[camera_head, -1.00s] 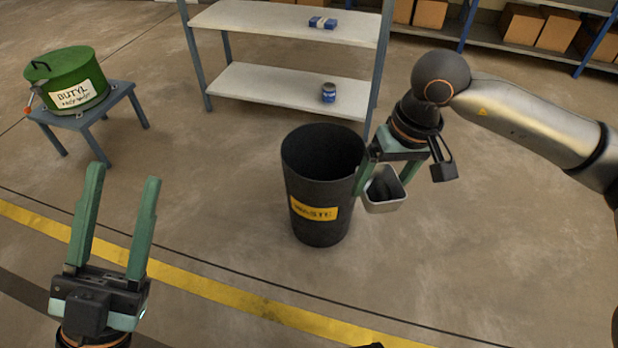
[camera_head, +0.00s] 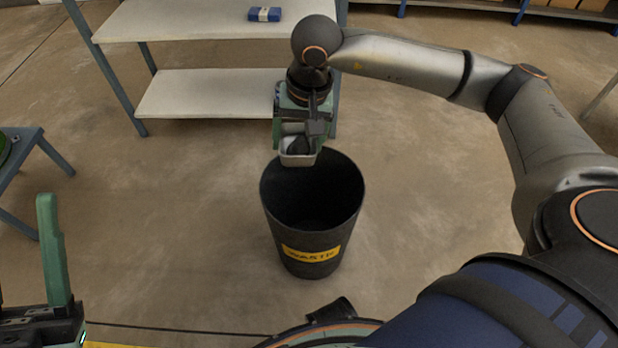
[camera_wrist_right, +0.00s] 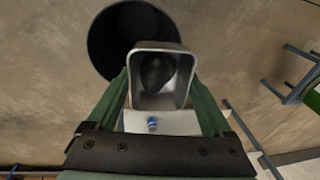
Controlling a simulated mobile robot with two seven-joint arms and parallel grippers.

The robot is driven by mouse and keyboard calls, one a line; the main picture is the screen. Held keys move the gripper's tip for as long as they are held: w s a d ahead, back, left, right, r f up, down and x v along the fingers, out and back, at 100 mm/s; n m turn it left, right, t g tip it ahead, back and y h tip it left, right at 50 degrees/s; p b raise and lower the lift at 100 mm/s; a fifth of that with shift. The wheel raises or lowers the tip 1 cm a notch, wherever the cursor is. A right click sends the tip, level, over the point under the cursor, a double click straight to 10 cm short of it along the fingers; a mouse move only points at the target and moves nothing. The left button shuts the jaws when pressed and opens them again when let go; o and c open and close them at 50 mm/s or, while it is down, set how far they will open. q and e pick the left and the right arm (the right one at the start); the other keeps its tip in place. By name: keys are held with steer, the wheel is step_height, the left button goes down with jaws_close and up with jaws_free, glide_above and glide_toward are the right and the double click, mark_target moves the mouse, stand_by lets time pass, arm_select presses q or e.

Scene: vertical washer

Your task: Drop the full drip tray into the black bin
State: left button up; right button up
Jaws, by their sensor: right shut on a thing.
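The drip tray (camera_head: 298,160) is a small grey metal tray with dark contents. My right gripper (camera_head: 297,138) is shut on it; in the wrist view its green fingers flank the tray (camera_wrist_right: 161,101). The black bin (camera_head: 318,228), with a yellow waste label, stands upright on the floor. In the head view the tray overlaps the bin's far rim. In the wrist view it covers part of the bin opening (camera_wrist_right: 108,42). The tray's exact height above the rim is hard to tell. My left gripper (camera_head: 58,245) is partly cut off at lower left, with one finger standing alone.
A shelf unit (camera_head: 205,95) stands behind the bin, with a blue packet (camera_head: 264,14) on top. A blue-grey stool (camera_head: 45,150) is at the left edge. The floor around the bin is clear.

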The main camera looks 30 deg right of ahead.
steer(key=w+d+f+m, duration=0.1)
steer(key=f+m, duration=0.1)
steer(key=w+f+m+h, duration=0.1)
steer(key=f+m, duration=0.1)
steer(key=m, duration=0.1)
steer(key=w+d+f+m+b, duration=0.1)
steer(key=w+f+m, duration=0.1)
steer(key=f+m, duration=0.1)
steer(key=shift+d, duration=0.35)
arm_select(q)
step_height(320, 180, down, 8)
steer(key=w+b, duration=0.1)
steer(key=b, duration=0.5)
steer(key=shift+w+d+g, duration=0.15)
steer(key=shift+d+g, duration=0.15)
steer(key=shift+d, duration=0.15)
arm_select(e)
steer(key=d+f+m+h, duration=0.1)
steer(key=d+f+m, duration=0.1)
steer(key=f+m, duration=0.3)
steer(key=d+f+m+g+h, duration=0.1)
steer(key=d+f+m, duration=0.2)
steer(key=f+m, duration=0.3)
step_height(320, 180, down, 5)
steer(key=shift+w+d+r+m, duration=0.2)
steer(key=shift+w+m, duration=0.1)
steer(key=shift+w, duration=0.1)
steer(key=o, duration=1.1)
